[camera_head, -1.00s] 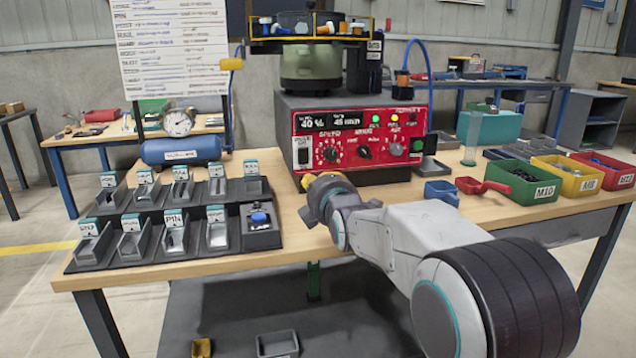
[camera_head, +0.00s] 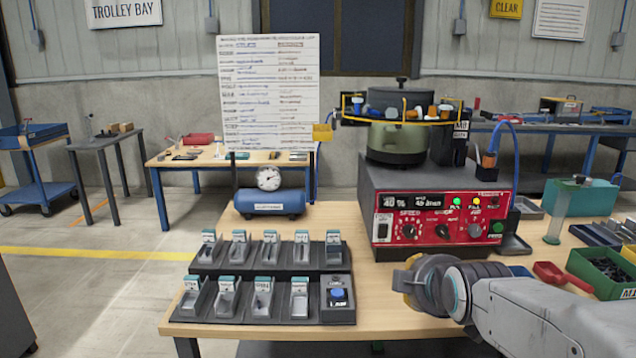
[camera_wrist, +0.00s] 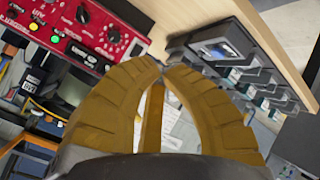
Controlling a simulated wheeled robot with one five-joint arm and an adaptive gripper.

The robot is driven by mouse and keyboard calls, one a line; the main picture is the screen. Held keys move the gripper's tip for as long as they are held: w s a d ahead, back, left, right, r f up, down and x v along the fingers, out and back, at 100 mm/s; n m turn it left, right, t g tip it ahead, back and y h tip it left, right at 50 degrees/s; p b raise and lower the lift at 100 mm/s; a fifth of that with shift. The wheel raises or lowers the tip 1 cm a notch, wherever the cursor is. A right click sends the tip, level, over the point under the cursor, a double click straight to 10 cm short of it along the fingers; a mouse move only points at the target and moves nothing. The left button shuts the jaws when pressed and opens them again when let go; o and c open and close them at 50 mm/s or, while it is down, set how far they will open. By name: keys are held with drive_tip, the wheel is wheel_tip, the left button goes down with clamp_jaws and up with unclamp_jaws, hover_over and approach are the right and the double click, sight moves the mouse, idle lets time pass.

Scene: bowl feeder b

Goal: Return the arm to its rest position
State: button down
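My gripper (camera_head: 408,284) is at the end of my arm, over the front of the bench and before the red control box. In the wrist view its two yellow-brown fingers (camera_wrist: 166,68) curve in until their tips come together. I see nothing held between them. In the head view the fingers are small and partly hidden by the wrist. My grey arm comes in from the lower right.
The red feeder control box (camera_head: 440,217) stands behind my gripper, with the bowl (camera_head: 397,140) on top. Labelled sorting trays (camera_head: 262,285) lie to its left. A red scoop (camera_head: 560,275) and a green bin (camera_head: 598,270) are on the right. Floor lies open at left.

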drive_tip(key=s+r+m+g+p, duration=0.4)
drive_tip(key=s+p, duration=0.5)
drive_tip(key=s, duration=0.4)
drive_tip(key=s+r+m+g+p, duration=0.3)
drive_tip(key=s+r+m+p, duration=0.2)
drive_tip(key=s+p, duration=0.5)
drive_tip(key=s+m, duration=0.1)
drive_tip(key=s, duration=0.2)
drive_tip(key=shift+s+r+m+g, duration=0.25)
drive_tip(key=shift+r+m+g, duration=0.05)
drive_tip(key=shift+r+g, duration=0.1)
